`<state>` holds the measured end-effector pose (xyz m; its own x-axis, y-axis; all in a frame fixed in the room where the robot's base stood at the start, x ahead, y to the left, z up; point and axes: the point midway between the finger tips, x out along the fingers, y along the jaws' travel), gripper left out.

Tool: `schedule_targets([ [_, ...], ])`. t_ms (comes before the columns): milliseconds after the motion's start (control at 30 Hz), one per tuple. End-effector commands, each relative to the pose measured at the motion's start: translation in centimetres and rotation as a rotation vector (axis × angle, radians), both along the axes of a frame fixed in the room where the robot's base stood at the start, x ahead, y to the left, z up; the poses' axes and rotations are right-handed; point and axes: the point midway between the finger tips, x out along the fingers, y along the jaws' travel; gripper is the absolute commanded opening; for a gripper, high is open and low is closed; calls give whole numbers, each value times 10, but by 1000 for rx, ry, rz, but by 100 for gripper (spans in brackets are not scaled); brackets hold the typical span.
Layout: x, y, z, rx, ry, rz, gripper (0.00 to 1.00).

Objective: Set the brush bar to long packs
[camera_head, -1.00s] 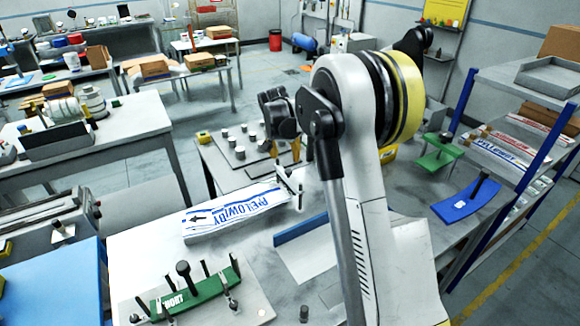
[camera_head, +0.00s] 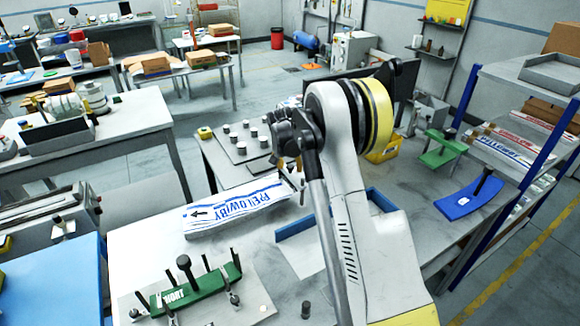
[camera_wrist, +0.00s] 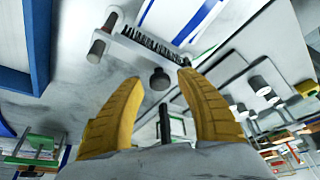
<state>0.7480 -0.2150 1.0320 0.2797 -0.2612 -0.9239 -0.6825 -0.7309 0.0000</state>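The brush bar (camera_wrist: 150,42), a pale bar with a row of black bristles, shows in the wrist view with a dark round knob (camera_wrist: 160,78) on its near side. In the head view only part of the bar (camera_head: 299,191) shows at the right end of the label stack (camera_head: 235,204), which has blue print and a black arrow. My gripper (camera_wrist: 157,78) is open, with its two yellow fingers apart and the knob seen between their tips. I cannot tell whether the fingers reach around the knob or stay short of it. My arm hides most of this spot in the head view.
A blue angled edge (camera_head: 300,227) lies right of the stack. A green block (camera_head: 200,290) with pegs and partly covered lettering stands in front. A plate with several grey pegs (camera_head: 232,150) is behind. A green stand (camera_head: 440,152) and blue curved plate (camera_head: 468,202) are at right.

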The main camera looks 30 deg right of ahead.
Motion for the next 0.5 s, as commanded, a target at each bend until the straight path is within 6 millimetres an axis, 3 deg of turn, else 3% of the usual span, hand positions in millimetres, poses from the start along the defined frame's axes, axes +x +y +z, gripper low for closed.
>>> schedule_targets([
  [33,0,0,0,0,0,0,26],
  [100,0,0,0,0,0,0,4],
  [133,0,0,0,0,0,0,0],
  [367,0,0,0,-1,-1,0,0],
  [500,0,0,-12,-1,-1,0,0],
])
